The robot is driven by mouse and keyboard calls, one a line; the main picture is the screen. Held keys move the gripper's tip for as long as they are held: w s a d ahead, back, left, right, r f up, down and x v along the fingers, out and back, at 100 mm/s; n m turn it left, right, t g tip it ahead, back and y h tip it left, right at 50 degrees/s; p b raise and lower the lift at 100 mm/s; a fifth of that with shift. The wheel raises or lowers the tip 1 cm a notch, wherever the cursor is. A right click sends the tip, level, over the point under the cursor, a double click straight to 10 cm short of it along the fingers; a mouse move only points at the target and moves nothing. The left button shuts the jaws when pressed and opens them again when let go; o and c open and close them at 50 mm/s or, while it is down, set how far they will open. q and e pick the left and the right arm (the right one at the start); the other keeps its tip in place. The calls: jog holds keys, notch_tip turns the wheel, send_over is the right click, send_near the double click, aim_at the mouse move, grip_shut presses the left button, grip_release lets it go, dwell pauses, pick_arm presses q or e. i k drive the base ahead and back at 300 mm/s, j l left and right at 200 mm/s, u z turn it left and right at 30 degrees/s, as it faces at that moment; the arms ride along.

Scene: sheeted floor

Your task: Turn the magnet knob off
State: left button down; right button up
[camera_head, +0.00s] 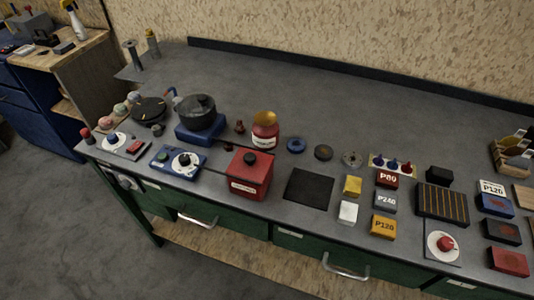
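Several dial knobs show on the bench, and no readable label tells which is the magnet knob. A black knob (184,159) sits on a white dial on a blue box (160,163) at the left. Another dark knob (113,139) sits on a white dial on a grey panel (128,152) further left. The knobs' pointer settings are too small to read. Neither of my grippers is in view.
The grey workbench (330,95) is clear along its back. A red box (248,181), a black pad (308,189), labelled blocks (385,201) and a ribbed dark block (442,203) crowd the front. Green drawers (310,245) with handles lie below. A wooden side bench (75,50) stands at left.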

aim_at(445, 245)
jog(key=z, duration=1.55)
